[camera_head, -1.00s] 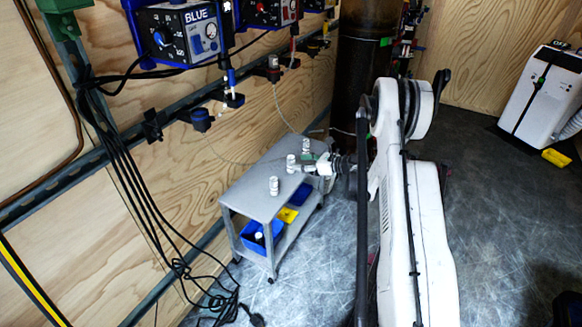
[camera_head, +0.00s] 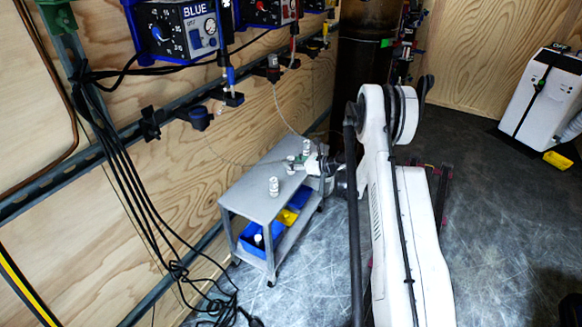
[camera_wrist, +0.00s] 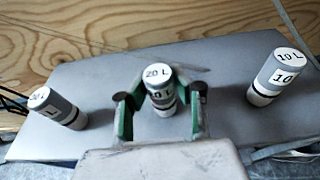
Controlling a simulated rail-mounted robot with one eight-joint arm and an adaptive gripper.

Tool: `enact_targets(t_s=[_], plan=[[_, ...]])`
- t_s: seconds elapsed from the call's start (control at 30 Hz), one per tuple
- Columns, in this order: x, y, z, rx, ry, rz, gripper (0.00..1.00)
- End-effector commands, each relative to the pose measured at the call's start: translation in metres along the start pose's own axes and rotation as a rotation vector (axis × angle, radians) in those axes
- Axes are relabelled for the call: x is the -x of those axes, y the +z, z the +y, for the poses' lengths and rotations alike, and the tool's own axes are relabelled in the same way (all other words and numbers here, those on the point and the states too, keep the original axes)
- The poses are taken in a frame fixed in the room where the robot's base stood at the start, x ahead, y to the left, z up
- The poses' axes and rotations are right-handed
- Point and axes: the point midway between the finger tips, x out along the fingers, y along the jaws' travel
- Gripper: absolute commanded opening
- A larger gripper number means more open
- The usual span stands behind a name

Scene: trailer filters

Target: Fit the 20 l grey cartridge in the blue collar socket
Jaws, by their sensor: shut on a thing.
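The grey-and-white cartridge marked 20 L (camera_wrist: 160,88) stands upright on the cart top, in the middle of the wrist view. My gripper (camera_wrist: 160,105) has its green-sided fingers on either side of it and is shut on it. In the head view my gripper (camera_head: 299,164) is low over the cart, and the cartridge is mostly hidden there. A dark blue round fitting (camera_head: 199,118) sits on the wall rail under the box marked BLUE (camera_head: 185,32). I cannot tell for sure that it is the blue collar socket.
A cartridge marked 10 L (camera_wrist: 275,76) stands to the right, and another (camera_wrist: 57,108) to the left with its label partly cut. The grey cart (camera_head: 250,200) has blue and yellow bins below. Black cables (camera_head: 140,200) hang along the wall at left.

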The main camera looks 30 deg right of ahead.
Motion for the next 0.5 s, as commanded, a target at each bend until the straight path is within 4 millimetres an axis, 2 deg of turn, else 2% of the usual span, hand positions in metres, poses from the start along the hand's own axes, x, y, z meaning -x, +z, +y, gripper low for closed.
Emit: enact_targets(t_s=[0.5], plan=[[0.0017,0.0051,0.0,0.0,0.0,0.0,0.0]])
